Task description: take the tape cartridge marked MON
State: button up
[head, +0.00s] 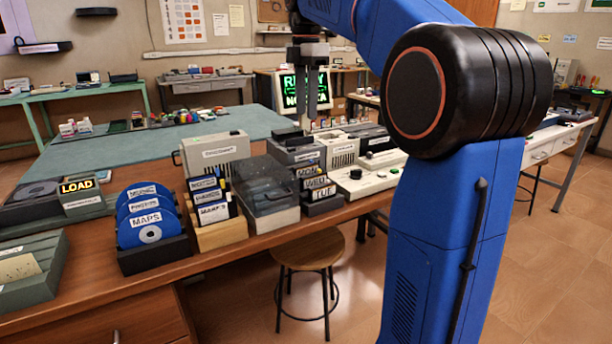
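Several dark tape cartridges with white labels stand in a row on the wooden table. The front one reads TUE (322,194) and the one behind it reads WED (317,183). Behind these is a label that seems to read MON (307,172), small and partly hidden. My gripper (311,112) hangs pointing down above and behind the cartridges, in front of the green-lit screen. It looks empty and apart from the cartridges. The gap between its fingers is not clear.
A clear-lidded box (266,185) stands left of the cartridges and a pale console (366,180) stands right. Grey devices (295,150) stand close behind. Blue discs (149,222) and labelled sleeves (208,198) are farther left. A round stool (309,249) is in front.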

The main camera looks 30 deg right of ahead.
send_over(304, 165)
jog(key=f, duration=1)
jog(key=shift+s+d+f, duration=0.15)
jog(key=shift+d, duration=0.1)
jog(key=shift+a+f, duration=0.15)
jog(key=shift+f, duration=1.25)
jog(key=shift+a+f, duration=0.15)
jog(key=shift+f, duration=1.2)
jog(key=shift+c, duration=0.3)
grip_shut()
